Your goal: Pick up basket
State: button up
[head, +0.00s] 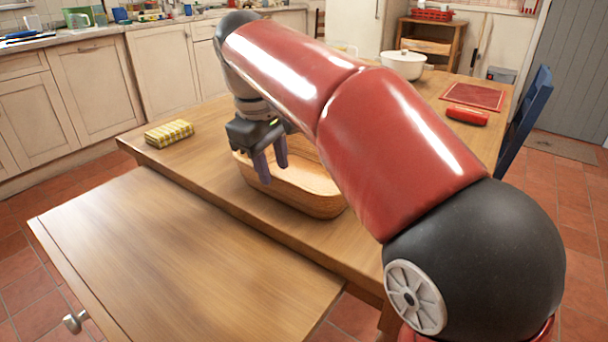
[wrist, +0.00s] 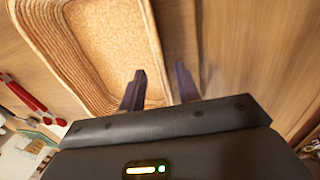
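The basket (head: 318,198) is a tan woven oblong basket on the wooden table, partly hidden behind my arm and gripper in the head view. In the wrist view the basket (wrist: 110,45) fills the upper left, with its layered rim and empty bottom showing. My gripper (head: 272,168) points down at the near left side of the basket. In the wrist view the fingers of my gripper (wrist: 160,85) are apart, with nothing held. One finger overlaps the basket's wall and the other is outside it, over the table. I cannot tell whether either finger touches the basket.
A yellow checkered item (head: 169,133) lies at the table's left end. A white pot (head: 403,65), a red mat (head: 473,96) and a red cylinder (head: 467,116) are farther right. A blue chair (head: 530,115) stands at the right edge. The lower wooden surface (head: 170,245) in front is bare.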

aim_at(275, 176)
jog(key=f, duration=0.4)
jog(key=shift+w+d+f+b, duration=0.15)
jog(key=shift+w+b, duration=0.1)
jog(key=shift+b, duration=0.05)
jog(key=shift+c, duration=0.4)
grip_shut()
